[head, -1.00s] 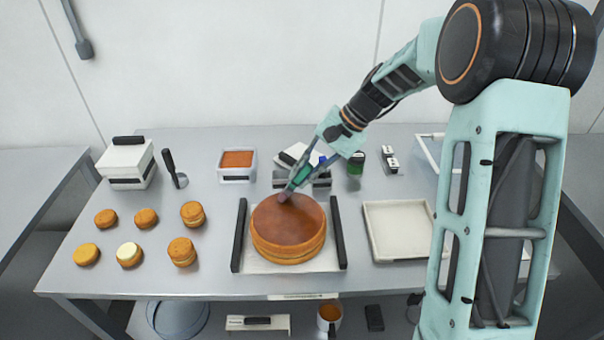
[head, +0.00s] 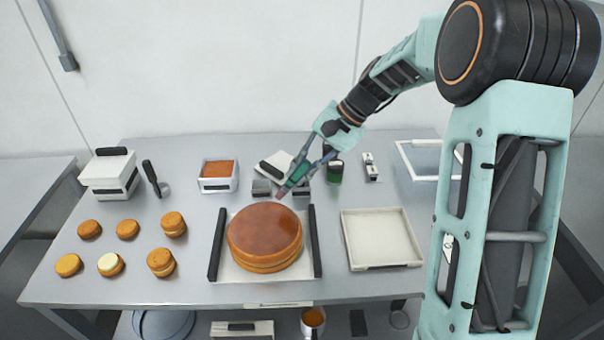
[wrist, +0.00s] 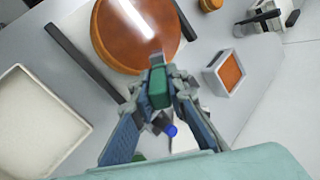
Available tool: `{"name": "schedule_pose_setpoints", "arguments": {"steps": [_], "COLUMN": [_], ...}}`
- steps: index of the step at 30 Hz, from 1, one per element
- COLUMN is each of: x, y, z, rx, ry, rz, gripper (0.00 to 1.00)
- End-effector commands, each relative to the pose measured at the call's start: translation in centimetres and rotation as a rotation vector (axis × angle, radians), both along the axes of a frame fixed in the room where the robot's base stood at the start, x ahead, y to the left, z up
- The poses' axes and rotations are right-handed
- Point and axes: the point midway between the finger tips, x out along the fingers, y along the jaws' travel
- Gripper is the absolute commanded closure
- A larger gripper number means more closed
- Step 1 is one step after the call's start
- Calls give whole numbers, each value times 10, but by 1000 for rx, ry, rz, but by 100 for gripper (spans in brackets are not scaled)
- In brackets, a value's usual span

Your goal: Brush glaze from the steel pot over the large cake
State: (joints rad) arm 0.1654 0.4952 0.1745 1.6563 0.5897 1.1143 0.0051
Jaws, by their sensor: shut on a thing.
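The large round cake (head: 264,238) sits on a white board between two dark bars, its top an even, shiny brown; it also shows in the wrist view (wrist: 130,35). My gripper (head: 303,172) is shut on a green-handled brush (head: 297,178), also in the wrist view (wrist: 159,90). The brush head points down and left, just beyond the cake's back right edge, and looks apart from the cake. A round pot (head: 313,318) with orange contents stands below the tabletop at the front, partly cut off; I cannot tell if it is steel.
Several small cakes (head: 173,224) stand at left. A white tub with orange filling (head: 218,176) and small blocks are behind the large cake. An empty white tray (head: 381,240) lies at right. A green jar (head: 335,172) stands near my gripper.

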Motion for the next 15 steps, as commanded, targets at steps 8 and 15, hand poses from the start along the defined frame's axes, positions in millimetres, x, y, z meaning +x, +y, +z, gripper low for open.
{"name": "schedule_pose_setpoints", "arguments": {"steps": [8,15], "x": [-1,-2], "y": [4,6], "z": [30,40], "rx": [0,0], "ry": [-2,-1], "rz": [2,2], "gripper": [100,100]}}
